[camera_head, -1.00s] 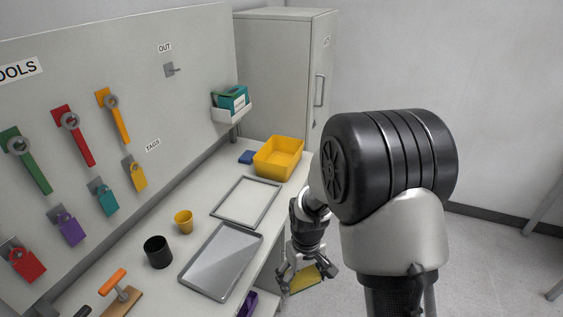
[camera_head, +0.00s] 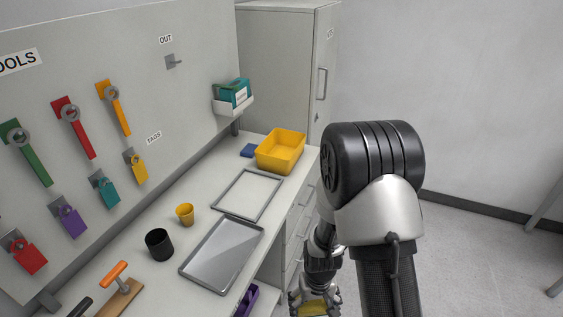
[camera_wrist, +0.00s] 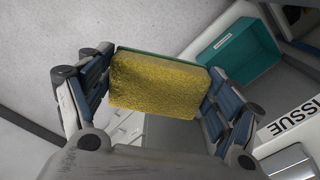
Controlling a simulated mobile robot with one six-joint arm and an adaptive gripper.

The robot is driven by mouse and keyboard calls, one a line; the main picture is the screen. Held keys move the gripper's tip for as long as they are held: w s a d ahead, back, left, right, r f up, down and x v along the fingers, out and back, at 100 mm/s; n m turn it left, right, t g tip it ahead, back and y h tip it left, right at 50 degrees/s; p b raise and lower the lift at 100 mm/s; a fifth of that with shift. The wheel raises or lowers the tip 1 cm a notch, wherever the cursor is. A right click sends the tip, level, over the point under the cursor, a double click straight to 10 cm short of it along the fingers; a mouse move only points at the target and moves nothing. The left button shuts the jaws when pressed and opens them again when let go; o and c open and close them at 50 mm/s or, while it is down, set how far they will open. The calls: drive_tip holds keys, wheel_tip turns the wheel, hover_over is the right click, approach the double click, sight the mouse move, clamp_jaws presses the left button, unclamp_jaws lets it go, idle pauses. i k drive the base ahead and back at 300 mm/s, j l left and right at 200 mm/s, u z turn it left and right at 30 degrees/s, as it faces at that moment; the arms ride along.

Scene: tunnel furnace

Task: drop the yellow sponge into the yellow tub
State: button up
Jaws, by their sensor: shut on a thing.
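The yellow sponge (camera_wrist: 158,84) has a thin green layer along one edge. My gripper (camera_head: 315,298) is shut on it, one finger at each end, as the wrist view shows (camera_wrist: 160,88). In the head view the sponge (camera_head: 314,309) is low at the bottom edge, off the front of the bench and partly cut off. The yellow tub (camera_head: 280,152) stands at the far end of the bench, open at the top. My gripper is well apart from the tub, nearer to the camera and lower in the picture.
An empty frame (camera_head: 247,194), a metal tray (camera_head: 222,254), a yellow cup (camera_head: 185,214) and a black cup (camera_head: 159,244) are on the bench. A grey cabinet (camera_head: 280,75) stands behind. A teal bin (camera_wrist: 240,50) shows in the wrist view.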

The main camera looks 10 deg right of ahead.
sight(281, 151)
drive_tip(key=i+l+u, duration=0.2)
drive_tip(key=i+l, duration=0.8)
drive_tip(key=i, duration=0.15)
